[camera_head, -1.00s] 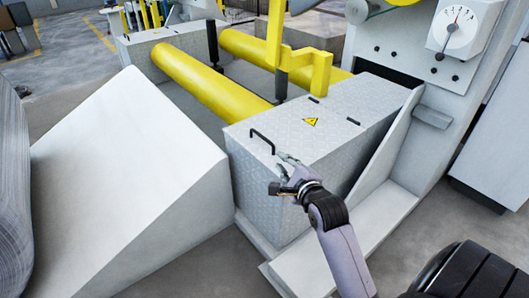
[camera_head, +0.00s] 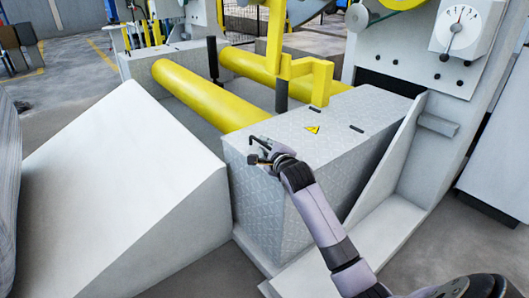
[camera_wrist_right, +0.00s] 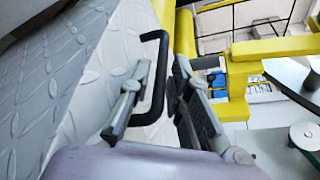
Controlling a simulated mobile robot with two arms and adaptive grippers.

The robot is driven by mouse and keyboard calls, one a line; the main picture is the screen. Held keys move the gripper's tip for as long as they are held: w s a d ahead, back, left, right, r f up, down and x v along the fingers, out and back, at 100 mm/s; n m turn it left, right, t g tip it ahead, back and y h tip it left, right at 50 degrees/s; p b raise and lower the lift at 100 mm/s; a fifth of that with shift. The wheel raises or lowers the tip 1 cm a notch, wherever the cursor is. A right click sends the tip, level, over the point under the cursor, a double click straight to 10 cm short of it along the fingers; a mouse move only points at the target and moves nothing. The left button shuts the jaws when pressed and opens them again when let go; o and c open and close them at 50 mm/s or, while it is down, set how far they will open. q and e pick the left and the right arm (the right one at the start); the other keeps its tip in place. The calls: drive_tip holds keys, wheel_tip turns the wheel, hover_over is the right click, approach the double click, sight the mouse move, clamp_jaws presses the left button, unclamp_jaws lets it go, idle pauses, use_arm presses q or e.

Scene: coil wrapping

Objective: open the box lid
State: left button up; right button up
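The box (camera_head: 262,205) is grey diamond-plate metal, and its lid (camera_head: 345,118) lies shut on top with a yellow warning triangle. A black bar handle (camera_head: 257,139) stands at the lid's near left corner. My right gripper (camera_head: 257,152) is at this handle. In the right wrist view the gripper (camera_wrist_right: 162,64) is open, and the black handle (camera_wrist_right: 158,85) runs between its two fingers. I see a gap between the handle and the right finger; contact with the left finger cannot be told. My left gripper is not in view.
Yellow rollers (camera_head: 205,97) and a yellow post (camera_head: 276,40) stand behind the box. A white sloped block (camera_head: 125,185) is to its left. A machine panel with a dial (camera_head: 461,30) and a slanted side plate (camera_head: 385,160) close in the right side.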

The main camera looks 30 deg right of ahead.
drive_tip(key=shift+w+d+f, duration=0.15)
drive_tip(key=shift+w+d, duration=0.05)
drive_tip(key=shift+w, duration=0.45)
drive_tip(key=shift+c, duration=0.3)
clamp_jaws()
